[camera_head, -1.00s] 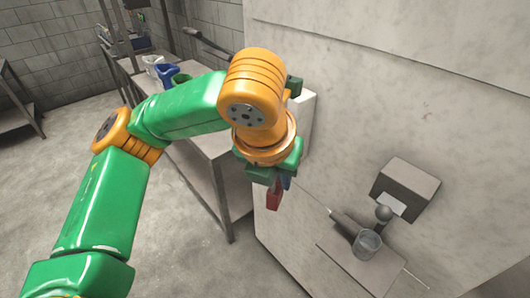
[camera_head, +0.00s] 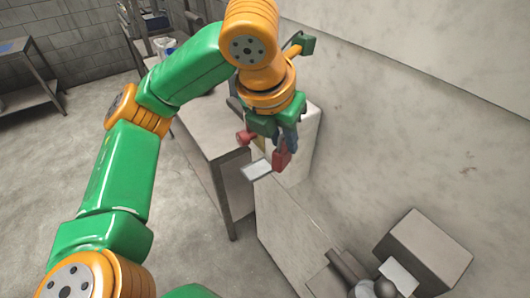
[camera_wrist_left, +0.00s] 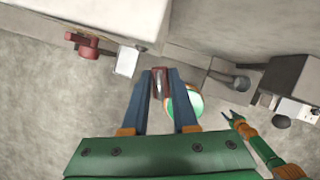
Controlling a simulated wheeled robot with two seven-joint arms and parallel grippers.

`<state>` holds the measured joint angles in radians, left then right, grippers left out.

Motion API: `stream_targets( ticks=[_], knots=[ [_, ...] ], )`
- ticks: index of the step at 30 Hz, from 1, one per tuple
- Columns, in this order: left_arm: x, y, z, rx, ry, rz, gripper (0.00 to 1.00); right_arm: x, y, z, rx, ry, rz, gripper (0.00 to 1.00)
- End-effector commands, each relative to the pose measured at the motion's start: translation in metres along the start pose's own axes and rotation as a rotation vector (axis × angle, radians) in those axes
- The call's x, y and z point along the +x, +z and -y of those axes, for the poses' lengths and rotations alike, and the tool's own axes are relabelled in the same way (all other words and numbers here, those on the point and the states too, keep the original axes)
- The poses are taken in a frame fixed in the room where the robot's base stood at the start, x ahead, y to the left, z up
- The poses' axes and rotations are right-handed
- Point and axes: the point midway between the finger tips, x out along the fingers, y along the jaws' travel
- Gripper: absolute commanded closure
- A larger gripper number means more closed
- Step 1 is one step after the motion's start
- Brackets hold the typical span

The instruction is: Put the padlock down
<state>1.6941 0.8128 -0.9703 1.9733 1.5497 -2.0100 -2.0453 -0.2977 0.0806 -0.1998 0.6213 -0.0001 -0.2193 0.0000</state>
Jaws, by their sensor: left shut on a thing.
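The padlock is a small red body (camera_head: 281,157), seen in the head view below the blue fingers of my left gripper (camera_head: 287,140). In the left wrist view the dark red padlock (camera_wrist_left: 159,82) sits between the fingertips of my left gripper (camera_wrist_left: 160,74), which is shut on it. It is held in the air near the top of the pale cabinet. The fingers partly hide it. My right arm shows small at the lower right of the wrist view, its gripper (camera_wrist_left: 236,120) too small to read.
A red fitting (camera_head: 244,138) and a white tag or plate (camera_head: 257,169) are near the padlock. A grey box (camera_head: 430,248) stands on the cabinet at the lower right. A metal table (camera_head: 207,125) stands behind, at the left. The cabinet top between is bare.

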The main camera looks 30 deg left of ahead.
Motion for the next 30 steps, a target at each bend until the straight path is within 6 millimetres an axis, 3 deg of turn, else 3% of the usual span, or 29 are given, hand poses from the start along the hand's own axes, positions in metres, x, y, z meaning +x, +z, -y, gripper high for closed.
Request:
stream_targets(
  ticks=[4, 10, 16, 21, 29, 30],
  knots=[
    [0.027, 0.014, -0.044, -0.012, 0.005, -0.006, 1.00, -0.009, 0.001, 0.000, 0.000, 0.000, 0.004, 0.50],
    [0.072, 0.013, -0.071, -0.003, 0.004, -0.004, 1.00, -0.010, 0.002, 0.001, 0.000, -0.001, 0.006, 0.50],
    [0.097, 0.013, -0.087, -0.002, 0.005, -0.004, 1.00, -0.015, 0.002, 0.001, 0.000, -0.001, 0.006, 0.50],
    [0.120, 0.003, -0.085, 0.001, 0.001, -0.001, 1.00, -0.022, 0.001, 0.001, 0.000, -0.001, 0.006, 0.50],
    [0.123, 0.002, -0.084, 0.001, 0.001, 0.000, 1.00, -0.021, 0.001, 0.001, 0.000, -0.002, 0.005, 0.50],
    [0.124, 0.002, -0.084, 0.000, 0.001, 0.000, 0.71, -0.021, 0.000, 0.001, 0.000, -0.002, 0.005, 0.50]
  ],
)
